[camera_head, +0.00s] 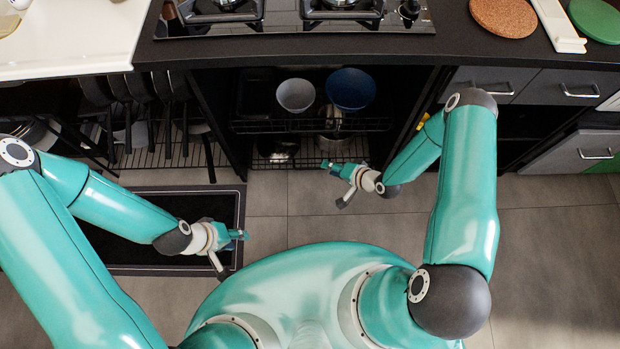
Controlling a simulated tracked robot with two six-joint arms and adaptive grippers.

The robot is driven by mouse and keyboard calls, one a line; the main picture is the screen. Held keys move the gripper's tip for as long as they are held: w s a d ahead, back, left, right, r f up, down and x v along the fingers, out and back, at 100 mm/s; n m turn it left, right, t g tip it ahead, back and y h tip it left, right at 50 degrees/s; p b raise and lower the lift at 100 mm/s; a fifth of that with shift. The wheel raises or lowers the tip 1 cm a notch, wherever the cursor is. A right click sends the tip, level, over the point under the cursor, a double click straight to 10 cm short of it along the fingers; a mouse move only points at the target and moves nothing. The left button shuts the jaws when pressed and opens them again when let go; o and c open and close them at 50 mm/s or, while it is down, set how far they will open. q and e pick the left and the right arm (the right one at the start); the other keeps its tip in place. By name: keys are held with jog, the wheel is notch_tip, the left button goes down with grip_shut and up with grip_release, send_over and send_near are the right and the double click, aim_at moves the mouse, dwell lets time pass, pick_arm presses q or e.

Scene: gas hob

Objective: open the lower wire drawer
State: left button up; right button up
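The lower wire drawer (303,160) is low in the open cabinet under the hob, near the floor. A metal pot and a dark pot show in it, partly hidden by the upper wire drawer (300,126). My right gripper (333,184) is in front of the lower drawer, near its right part, with its fingers apart and empty. Whether it touches the front wire I cannot tell. My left gripper (234,254) is open and empty, over the dark mat to the left and farther from the drawer.
The upper drawer holds a white bowl (295,95) and a blue bowl (350,89). Hanging pans (140,88) and a wire rack are at the left. Grey drawers (570,87) are at the right. The dark mat (150,268) lies on the floor; tiles between the grippers are clear.

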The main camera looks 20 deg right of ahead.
notch_tip(320, 180, down, 12)
jog(key=d+m+t+b, duration=0.2)
jog(key=d+t+b, duration=0.1)
jog(key=b, duration=0.3)
jog(key=m+t+y+b, duration=0.3)
jog(key=b, duration=0.4)
send_near(310, 168)
jog(key=b+x, duration=0.1)
jog(key=x, duration=0.2)
jog(key=b+x, duration=0.1)
jog(key=x, duration=0.2)
jog(key=b+x, duration=0.1)
jog(key=x, duration=0.3)
jog(key=shift+w+d+f+b, duration=0.1)
jog(key=shift+f+b, duration=0.2)
jog(key=shift+f, duration=0.05)
pick_arm(q)
notch_tip(310, 168, down, 20)
jog(key=shift+r, duration=0.15)
pick_arm(e)
grip_shut()
jog(key=shift+h, duration=0.3)
